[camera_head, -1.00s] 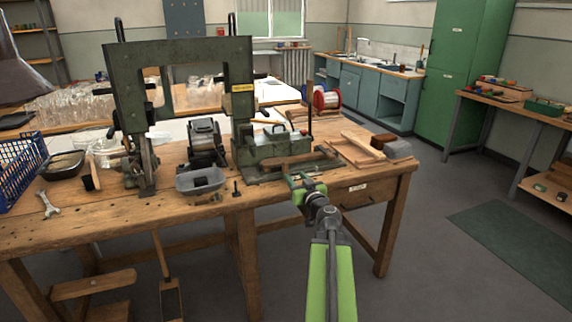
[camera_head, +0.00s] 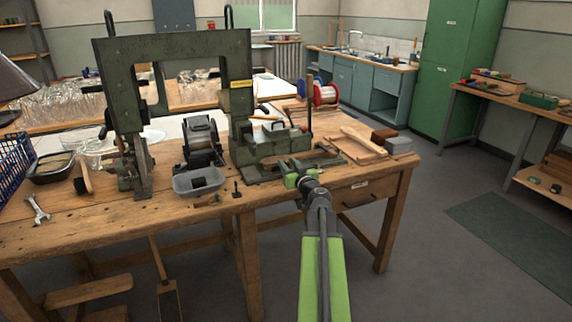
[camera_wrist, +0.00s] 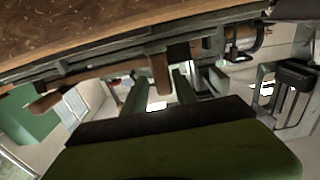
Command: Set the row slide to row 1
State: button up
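The dark green tufting machine (camera_head: 240,104) stands on the wooden bench, its frame at the left and its low base (camera_head: 262,148) at the right. I cannot pick out the row slide or its row marks for sure. My gripper (camera_head: 297,177) is at the front edge of that base, low over the bench. In the wrist view my gripper (camera_wrist: 199,85) shows two fingers apart with a gap between them, and nothing is clearly held. Contact cannot be told.
A grey bin (camera_head: 198,182) and a small black upright part (camera_head: 236,190) stand on the bench left of my gripper. A wooden tray (camera_head: 356,150) and a grey block (camera_head: 398,145) lie to the right. A red spool (camera_head: 325,94) stands behind.

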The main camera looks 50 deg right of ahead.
jog(key=shift+w+a, duration=0.1)
jog(key=shift+a, duration=0.05)
grip_shut()
dwell(1.0)
